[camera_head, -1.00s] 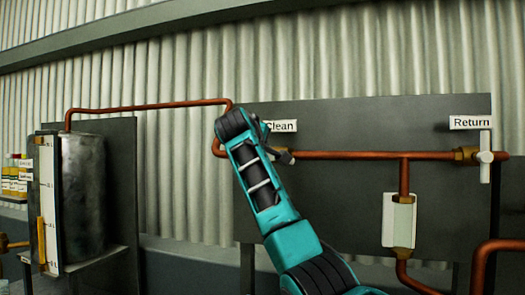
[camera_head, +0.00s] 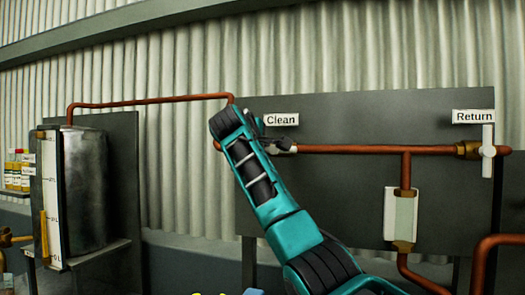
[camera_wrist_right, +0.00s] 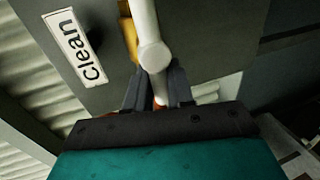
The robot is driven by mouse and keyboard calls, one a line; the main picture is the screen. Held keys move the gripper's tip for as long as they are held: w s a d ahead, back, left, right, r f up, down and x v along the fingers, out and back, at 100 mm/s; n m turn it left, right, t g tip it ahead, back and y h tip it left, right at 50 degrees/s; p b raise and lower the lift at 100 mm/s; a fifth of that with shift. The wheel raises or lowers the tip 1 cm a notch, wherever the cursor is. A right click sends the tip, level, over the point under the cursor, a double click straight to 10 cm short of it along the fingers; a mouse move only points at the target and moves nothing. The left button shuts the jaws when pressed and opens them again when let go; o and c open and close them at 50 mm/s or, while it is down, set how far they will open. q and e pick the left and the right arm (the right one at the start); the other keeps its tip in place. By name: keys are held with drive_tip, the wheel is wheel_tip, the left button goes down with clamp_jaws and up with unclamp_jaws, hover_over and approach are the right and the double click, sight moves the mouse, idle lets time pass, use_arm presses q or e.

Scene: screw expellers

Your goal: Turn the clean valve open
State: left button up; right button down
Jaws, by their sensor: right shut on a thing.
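The clean valve's white handle (camera_wrist_right: 150,28) runs down from the top of the right wrist view, with a round hub (camera_wrist_right: 154,57) and brass (camera_wrist_right: 128,30) behind it. My right gripper (camera_wrist_right: 163,88) is shut on the white handle, one dark finger on each side. In the head view my right gripper (camera_head: 278,146) is beside the copper pipe, just below the "Clean" label (camera_head: 281,119). My right arm and gripper hide most of the valve there. The label also shows in the wrist view (camera_wrist_right: 75,46). My left gripper is in neither view.
The return valve (camera_head: 487,150) with its upright white handle is at the right, under the "Return" label (camera_head: 473,116). A copper pipe (camera_head: 370,149) crosses the dark panel (camera_head: 340,115). A metal tank (camera_head: 85,190) stands at the left.

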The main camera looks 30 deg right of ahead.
drive_tip(key=c, duration=1.1)
unclamp_jaws()
drive_tip(key=shift+c, duration=0.2)
drive_tip(key=shift+a, duration=0.1)
drive_tip(key=b+v, duration=0.2)
drive_tip(key=v, duration=1)
drive_tip(key=shift+s+a+b, duration=0.3)
